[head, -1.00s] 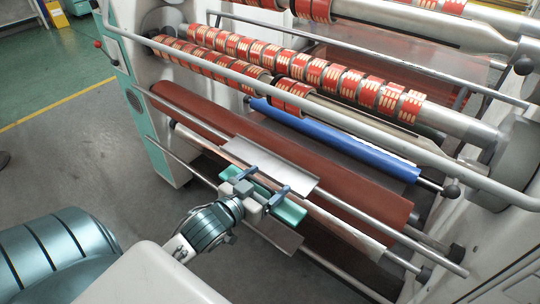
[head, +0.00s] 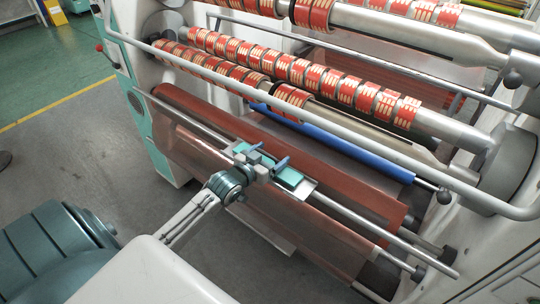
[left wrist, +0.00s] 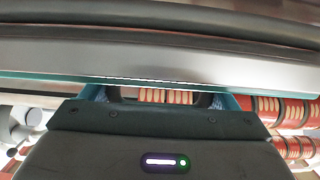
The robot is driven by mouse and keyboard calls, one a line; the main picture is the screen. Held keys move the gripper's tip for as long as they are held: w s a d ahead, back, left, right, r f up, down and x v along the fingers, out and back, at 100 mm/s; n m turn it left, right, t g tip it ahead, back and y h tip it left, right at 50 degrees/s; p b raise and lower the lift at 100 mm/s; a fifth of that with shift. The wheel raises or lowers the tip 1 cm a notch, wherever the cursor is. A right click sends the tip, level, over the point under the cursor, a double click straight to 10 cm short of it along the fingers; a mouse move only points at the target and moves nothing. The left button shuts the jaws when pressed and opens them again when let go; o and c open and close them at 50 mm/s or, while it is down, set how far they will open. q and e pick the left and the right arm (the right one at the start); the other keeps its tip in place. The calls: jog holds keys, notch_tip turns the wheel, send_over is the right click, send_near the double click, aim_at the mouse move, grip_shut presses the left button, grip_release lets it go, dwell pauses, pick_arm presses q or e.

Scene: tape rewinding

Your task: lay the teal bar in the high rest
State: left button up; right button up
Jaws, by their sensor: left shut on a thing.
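My left gripper (head: 268,156) is shut on the teal bar (head: 290,177), with a finger towards each end of it. In the head view the bar is over the upper grey plate (head: 306,188), which looks like the high rest. I cannot tell whether bar and plate touch. In the left wrist view the teal bar shows only as a thin edge (left wrist: 25,76), partly hidden behind a broad grey surface. My right gripper is in neither view.
A long metal rod (head: 372,226) runs past the upper plate. A blue roller (head: 350,149) and rollers with red-and-cream labels (head: 327,80) lie beyond. A grey rail (head: 345,125) crosses above. Grey floor is clear at the left.

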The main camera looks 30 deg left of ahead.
pick_arm(q)
jog(key=shift+f, duration=0.45)
jog(key=shift+f, duration=0.1)
jog(key=o, duration=1)
jog(key=shift+c, duration=0.2)
jog(key=shift+r, duration=0.2)
jog(key=shift+s, duration=0.35)
jog(key=s+r+p, duration=0.1)
jog(key=s, duration=1)
jog(key=shift+a+r, duration=0.35)
jog(key=shift+a, duration=0.1)
